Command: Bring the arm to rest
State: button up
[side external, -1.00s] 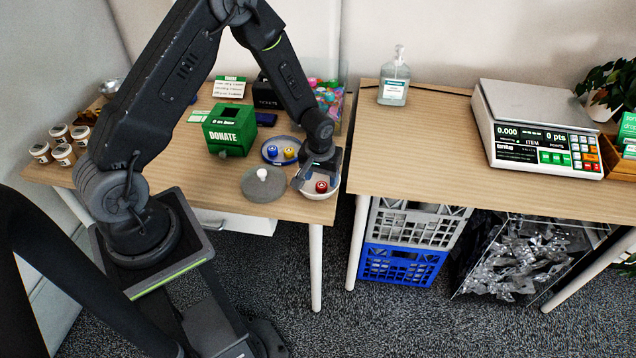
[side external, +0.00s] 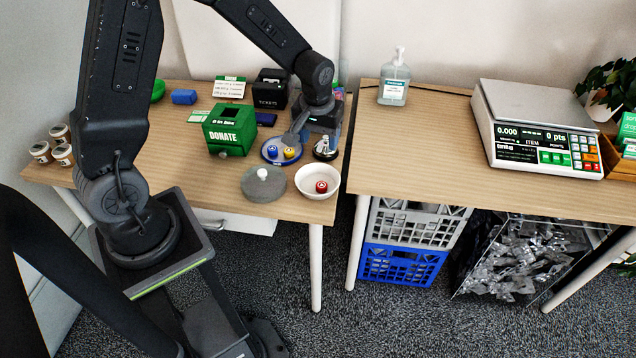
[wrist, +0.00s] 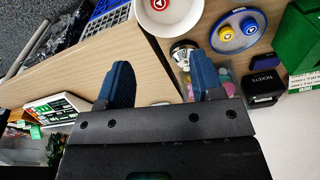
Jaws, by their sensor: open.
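My gripper (side external: 318,130) is raised above the back right part of the left table. In the wrist view its two blue fingers (wrist: 162,80) are apart with nothing between them. A white bowl (side external: 303,184) with a red round piece (side external: 321,187) in it stands in front of it at the table's right end. A blue plate (side external: 268,158) with a blue piece (side external: 272,152) and a yellow piece (side external: 289,153) lies left of the bowl, farther back. The lower part of my gripper is partly hard to make out in the side view.
Near my gripper are a silver-topped item (side external: 326,150), a black tickets box (side external: 270,90) and a green donate box (side external: 231,130). A grey disc (side external: 262,188) lies in front. A gap separates the right table (side external: 430,150), which carries a pump bottle (side external: 395,78) and scale (side external: 520,110).

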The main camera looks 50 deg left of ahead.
jog(key=s+d+r+m+t, duration=0.3)
jog(key=s+r, duration=0.5)
jog(key=r, duration=0.6)
jog(key=s+d+r+m, duration=0.2)
jog(key=s, duration=0.4)
jog(key=s+d+r+m+t, duration=0.1)
jog(key=s+d+r, duration=0.1)
jog(key=s, duration=0.3)
jog(key=shift+s+r+m+h, duration=0.4)
jog(key=shift+r, duration=0.05)
